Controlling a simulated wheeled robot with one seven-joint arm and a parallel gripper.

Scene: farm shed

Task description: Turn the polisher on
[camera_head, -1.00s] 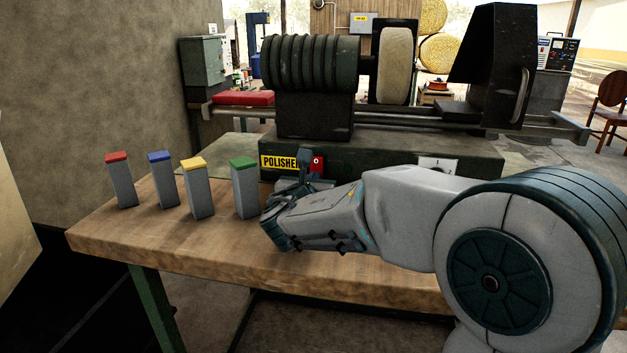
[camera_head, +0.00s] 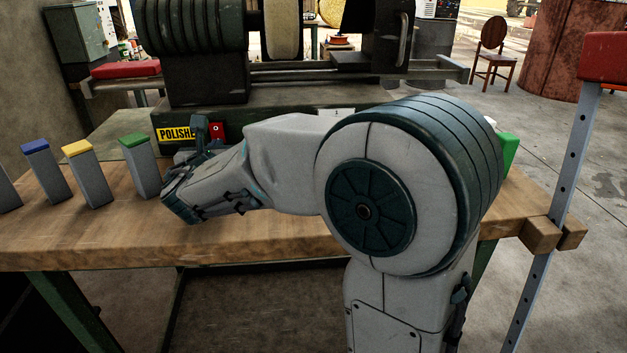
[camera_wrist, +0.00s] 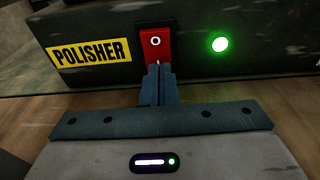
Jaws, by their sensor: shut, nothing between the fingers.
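The polisher (camera_head: 255,107) stands on the back of the wooden bench, with a yellow label reading POLISHER (camera_wrist: 91,52) on its front. Right of the label is a red rocker switch (camera_wrist: 155,43) with a white ring mark; it also shows in the head view (camera_head: 217,131). A round green light (camera_wrist: 220,44) glows to the right of the switch. My gripper (camera_wrist: 159,70) is shut and empty. Its fingertips are at the lower part of the switch and hide its bottom edge; I cannot tell whether they touch it. In the head view the gripper (camera_head: 202,127) is in front of the panel.
Grey blocks with blue (camera_head: 47,172), yellow (camera_head: 88,175) and green (camera_head: 142,166) tops stand on the bench (camera_head: 110,233) left of my arm. A red-topped post (camera_head: 570,150) rises at the bench's right end. A wooden chair (camera_head: 492,50) is behind.

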